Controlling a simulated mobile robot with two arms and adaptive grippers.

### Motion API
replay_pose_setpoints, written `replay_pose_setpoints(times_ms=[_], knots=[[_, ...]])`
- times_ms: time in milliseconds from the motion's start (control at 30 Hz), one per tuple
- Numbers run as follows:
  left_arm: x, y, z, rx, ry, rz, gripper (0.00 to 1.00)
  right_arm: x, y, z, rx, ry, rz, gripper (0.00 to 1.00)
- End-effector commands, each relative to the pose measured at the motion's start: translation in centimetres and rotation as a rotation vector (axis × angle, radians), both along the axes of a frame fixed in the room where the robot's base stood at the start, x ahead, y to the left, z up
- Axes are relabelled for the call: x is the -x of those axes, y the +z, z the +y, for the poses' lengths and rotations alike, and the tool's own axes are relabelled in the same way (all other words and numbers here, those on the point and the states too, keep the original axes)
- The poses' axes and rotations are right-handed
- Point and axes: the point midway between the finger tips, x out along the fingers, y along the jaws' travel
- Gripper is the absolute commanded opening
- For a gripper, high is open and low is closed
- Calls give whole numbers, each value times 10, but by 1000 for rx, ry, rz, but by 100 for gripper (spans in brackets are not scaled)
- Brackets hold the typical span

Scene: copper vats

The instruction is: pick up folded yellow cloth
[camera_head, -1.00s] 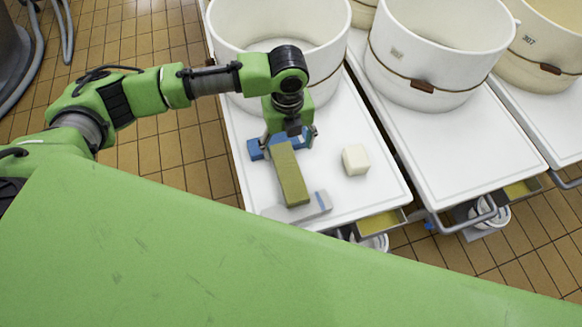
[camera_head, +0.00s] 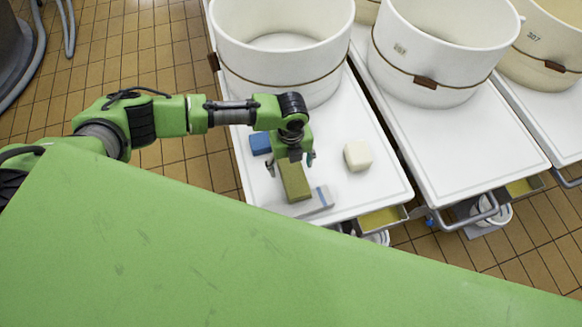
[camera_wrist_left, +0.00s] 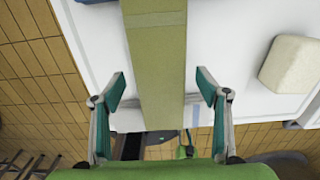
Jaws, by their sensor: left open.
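The folded yellow cloth (camera_head: 295,188) is a long olive-yellow block lying on the white table top. Its far end is hidden under my left gripper (camera_head: 291,165) in the head view. My left gripper is open above the cloth. In the left wrist view the cloth (camera_wrist_left: 158,60) runs lengthwise between the two spread fingers of the gripper (camera_wrist_left: 160,88), with a gap on each side. I cannot tell how high the fingertips are above the table. My right gripper is in neither view.
A blue folded cloth (camera_head: 260,143) lies to the left. A grey cloth with a blue stripe (camera_head: 318,200) lies by the cloth's near end. A cream block (camera_head: 358,155) stands to the right, with clear table (camera_head: 375,193) around it. A large white vat (camera_head: 290,65) stands behind.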

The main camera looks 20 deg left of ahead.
Motion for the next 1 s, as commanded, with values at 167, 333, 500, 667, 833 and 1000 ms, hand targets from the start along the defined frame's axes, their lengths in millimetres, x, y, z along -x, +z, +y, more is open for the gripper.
replay_pose_setpoints(times_ms=[167, 333, 500, 667, 833, 1000], knots=[[0, -1, 0, 1, 0, -1, 68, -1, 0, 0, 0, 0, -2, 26], [0, 0, 0, 1, 0, -1, 32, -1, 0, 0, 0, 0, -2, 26], [-1, 0, 0, 1, 1, -2, 10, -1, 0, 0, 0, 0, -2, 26], [-1, 1, 0, 1, 1, -2, 10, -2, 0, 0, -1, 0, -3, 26], [-1, 8, -1, 4, 1, -4, 10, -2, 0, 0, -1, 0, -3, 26], [-3, 35, -1, 4, -1, -6, 10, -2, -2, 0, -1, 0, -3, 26]])
